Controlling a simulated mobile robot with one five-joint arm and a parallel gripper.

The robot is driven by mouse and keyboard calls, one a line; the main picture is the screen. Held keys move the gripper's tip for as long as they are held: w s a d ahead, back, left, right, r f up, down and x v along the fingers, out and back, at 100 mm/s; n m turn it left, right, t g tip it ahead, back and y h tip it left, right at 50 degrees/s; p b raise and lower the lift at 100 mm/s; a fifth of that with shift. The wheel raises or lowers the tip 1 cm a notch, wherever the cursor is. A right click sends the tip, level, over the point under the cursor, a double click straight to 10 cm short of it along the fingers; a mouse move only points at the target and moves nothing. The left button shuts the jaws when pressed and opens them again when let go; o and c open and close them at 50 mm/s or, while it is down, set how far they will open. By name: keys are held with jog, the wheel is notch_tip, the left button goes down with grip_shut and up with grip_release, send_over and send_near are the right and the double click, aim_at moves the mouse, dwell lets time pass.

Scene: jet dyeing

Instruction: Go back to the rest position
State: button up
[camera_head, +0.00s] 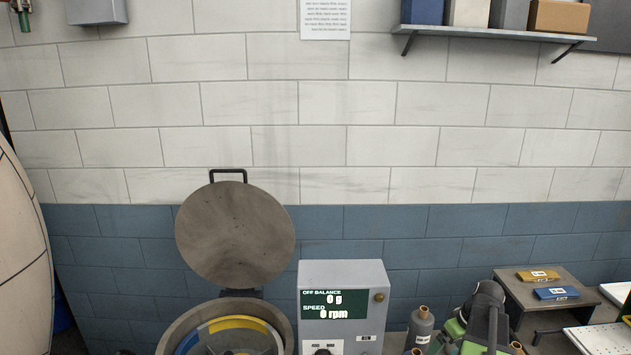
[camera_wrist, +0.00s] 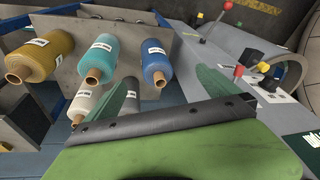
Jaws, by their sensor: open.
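My gripper (camera_wrist: 165,92) shows in the wrist view with its two green fingers spread apart. It is open and I see nothing held between the fingers. In the head view my black and green arm (camera_head: 485,318) is at the lower right, in front of the blue wall tiles and right of the control box. The fingertips cannot be made out there. No marked rest position shows in either view.
An open-lidded drum (camera_head: 172,338) stands beside a control box (camera_head: 372,280) reading 0 g and 0 rpm. A grey spool (camera_head: 420,328) is close to my arm. A small table (camera_head: 520,302) is to its right. The wrist view shows yarn spools (camera_wrist: 118,60) and a levered machine (camera_wrist: 222,58).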

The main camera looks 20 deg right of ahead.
jog(key=w+a+g, duration=0.1)
jog(key=w+a, duration=0.3)
jog(key=a, duration=0.8)
jog(key=w+a+g, duration=0.1)
jog(key=w+a, duration=0.3)
jog(key=a, duration=0.9)
jog(key=s+a+f+g+h, duration=0.1)
jog(key=s+a, duration=0.1)
jog(key=a, duration=1.6)
notch_tip(320, 180, down, 13)
jog(key=b, duration=1.3)
jog(key=shift+w+d+r+m, duration=0.15)
jog(key=shift+d+m, duration=0.15)
